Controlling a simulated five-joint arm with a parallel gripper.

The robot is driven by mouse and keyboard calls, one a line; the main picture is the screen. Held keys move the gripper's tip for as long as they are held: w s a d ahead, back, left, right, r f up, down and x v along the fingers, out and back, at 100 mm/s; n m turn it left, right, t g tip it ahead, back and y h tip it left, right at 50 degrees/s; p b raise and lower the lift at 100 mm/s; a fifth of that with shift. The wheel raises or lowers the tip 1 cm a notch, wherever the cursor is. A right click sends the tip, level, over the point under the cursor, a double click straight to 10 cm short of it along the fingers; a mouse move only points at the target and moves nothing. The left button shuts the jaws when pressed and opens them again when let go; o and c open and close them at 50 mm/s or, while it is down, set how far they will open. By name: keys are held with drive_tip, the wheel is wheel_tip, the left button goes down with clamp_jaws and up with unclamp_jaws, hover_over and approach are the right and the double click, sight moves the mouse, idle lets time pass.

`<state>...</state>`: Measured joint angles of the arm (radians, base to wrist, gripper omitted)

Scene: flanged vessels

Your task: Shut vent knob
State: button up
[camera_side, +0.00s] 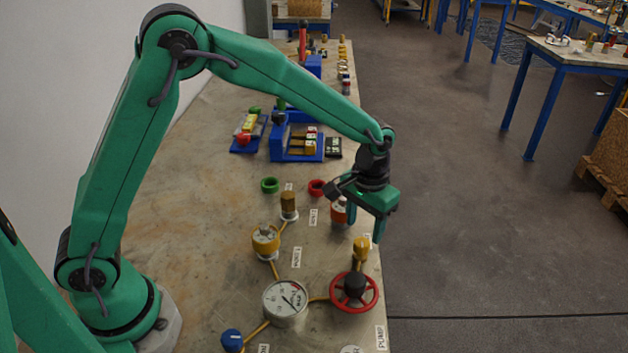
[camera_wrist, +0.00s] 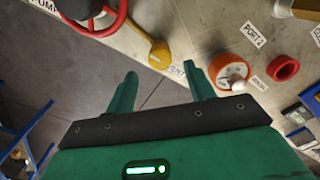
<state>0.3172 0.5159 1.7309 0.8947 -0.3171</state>
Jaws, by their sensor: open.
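The vent knob (camera_side: 361,250) is a yellow-brown knob at the right edge of the bench, behind the red handwheel, with a label beside it. In the wrist view the yellow knob (camera_wrist: 159,52) lies beyond the fingertips, near a label reading VENT (camera_wrist: 177,70). My gripper (camera_side: 372,222) points down above the bench's right edge, behind and above the knob, apart from it. In the wrist view my gripper (camera_wrist: 160,75) has its two fingers spread with nothing between them. Which way the knob is turned cannot be told.
The red handwheel (camera_side: 354,292) stands in front of the knob. An orange fitting (camera_side: 338,214) stands close to my gripper's left. A pressure gauge (camera_side: 286,299), yellow fitting (camera_side: 265,241) and blue knob (camera_side: 232,340) stand further left. Open floor lies right of the bench edge.

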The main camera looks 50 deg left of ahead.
sight(362, 242)
drive_tip(key=shift+f, duration=2.25)
drive_tip(key=c, duration=1)
